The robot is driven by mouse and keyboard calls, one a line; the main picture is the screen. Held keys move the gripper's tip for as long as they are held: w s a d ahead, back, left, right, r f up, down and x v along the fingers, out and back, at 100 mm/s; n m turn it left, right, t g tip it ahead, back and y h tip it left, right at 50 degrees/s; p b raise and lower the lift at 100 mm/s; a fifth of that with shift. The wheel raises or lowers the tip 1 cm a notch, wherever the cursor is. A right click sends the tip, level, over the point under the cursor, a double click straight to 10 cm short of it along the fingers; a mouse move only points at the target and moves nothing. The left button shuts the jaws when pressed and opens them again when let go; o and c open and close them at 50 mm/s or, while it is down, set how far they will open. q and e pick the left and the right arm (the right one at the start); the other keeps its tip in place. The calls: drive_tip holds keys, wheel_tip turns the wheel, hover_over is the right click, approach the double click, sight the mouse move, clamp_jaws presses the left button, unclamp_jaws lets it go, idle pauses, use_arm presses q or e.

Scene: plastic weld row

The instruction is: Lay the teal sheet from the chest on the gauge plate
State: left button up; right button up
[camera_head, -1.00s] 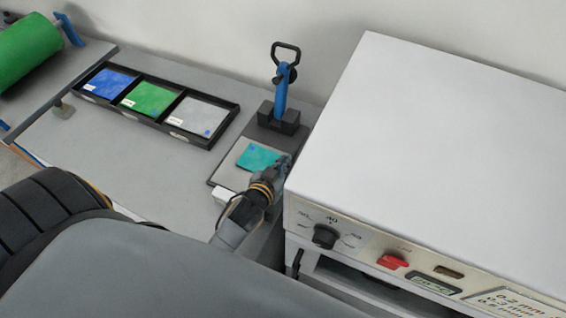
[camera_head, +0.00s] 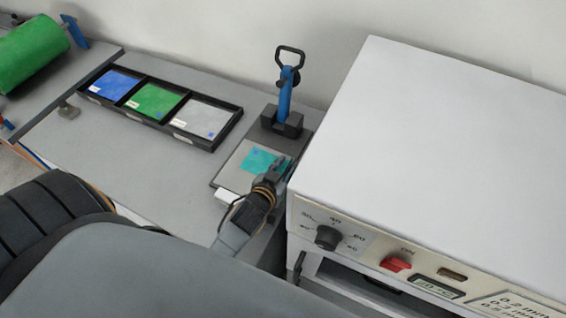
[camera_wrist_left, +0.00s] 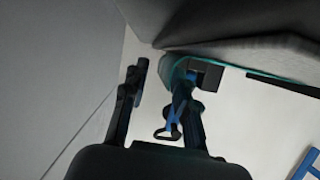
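The teal sheet (camera_head: 258,160) lies flat on the pale gauge plate (camera_head: 233,178) in the head view. The plate is in front of the blue-handled clamp (camera_head: 285,95). My left gripper (camera_head: 281,163) is low over the sheet's right side and covers part of it. In the left wrist view my left gripper (camera_wrist_left: 160,75) shows its two fingers apart with a gap between them. A thin teal edge (camera_wrist_left: 179,66) shows near the right finger; I cannot tell whether they touch. My right gripper is in neither view.
A black tray (camera_head: 212,146) holds blue, green and grey sheets at the back. A large white machine (camera_head: 430,150) with a dial and red switch stands close on the right. A green roll (camera_head: 30,52) is at far left. The grey bench (camera_head: 120,150) is clear between.

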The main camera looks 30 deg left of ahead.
use_arm(q)
drive_tip(key=shift+s+d+f, duration=0.15)
drive_tip(key=shift+s+f, duration=0.15)
drive_tip(key=shift+f, duration=0.1)
drive_tip(key=v, duration=1)
drive_tip(key=shift+w+r, duration=0.1)
drive_tip(key=shift+r, duration=0.3)
drive_tip(key=shift+s+r+b, duration=0.3)
drive_tip(key=shift+s+r, duration=0.15)
drive_tip(key=shift+s, duration=0.2)
